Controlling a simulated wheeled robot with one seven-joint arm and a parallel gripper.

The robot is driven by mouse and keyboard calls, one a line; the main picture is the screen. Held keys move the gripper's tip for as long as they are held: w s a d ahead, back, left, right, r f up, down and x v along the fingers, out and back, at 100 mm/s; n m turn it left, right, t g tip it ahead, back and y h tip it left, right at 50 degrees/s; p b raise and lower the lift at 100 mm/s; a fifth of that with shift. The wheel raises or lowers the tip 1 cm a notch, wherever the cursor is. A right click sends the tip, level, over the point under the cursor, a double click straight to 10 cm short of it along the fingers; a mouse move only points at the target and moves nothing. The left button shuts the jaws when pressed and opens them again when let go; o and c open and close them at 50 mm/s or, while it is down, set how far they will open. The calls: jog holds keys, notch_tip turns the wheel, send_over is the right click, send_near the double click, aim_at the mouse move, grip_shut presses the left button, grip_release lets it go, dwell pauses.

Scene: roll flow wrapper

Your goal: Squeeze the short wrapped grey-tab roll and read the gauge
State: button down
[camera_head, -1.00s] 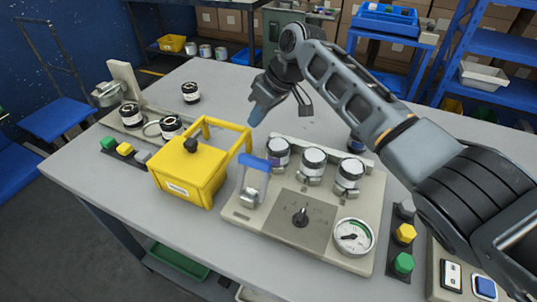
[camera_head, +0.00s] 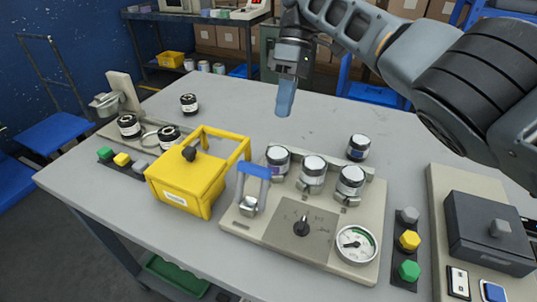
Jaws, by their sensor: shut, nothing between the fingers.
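My gripper (camera_head: 285,97) is shut and empty, its blue fingers pointing down above the rear middle of the table. Several dark-banded rolls with pale tops are in view. Three stand in a row on the gauge station: a left one (camera_head: 278,160), a middle one (camera_head: 314,170) and a right one (camera_head: 350,181). One roll (camera_head: 358,148) stands alone behind the station, and another (camera_head: 189,104) stands alone at the back left. Two more, one (camera_head: 128,126) and another (camera_head: 168,137), sit on the left fixture. I cannot tell which is the short grey-tab roll. The round gauge (camera_head: 356,244) is at the station's front right.
Coloured knobs (camera_head: 409,240) and a dark grey box (camera_head: 485,230) are at right. The rear middle table is clear.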

jog(key=x, duration=0.9)
jog(key=shift+s+f, duration=0.2)
jog(key=shift+s, duration=0.05)
jog(key=shift+s+a+r+p, duration=0.15)
jog(key=shift+s+a+p, duration=0.1)
jog(key=shift+s, duration=0.35)
jog(key=shift+s+a+r+p, duration=0.15)
jog(key=shift+s+a+p, duration=0.1)
jog(key=shift+s, duration=0.3)
jog(key=shift+s+a+r+p, duration=0.15)
jog(key=shift+s+a+p, duration=0.05)
jog(key=shift+s, duration=0.4)
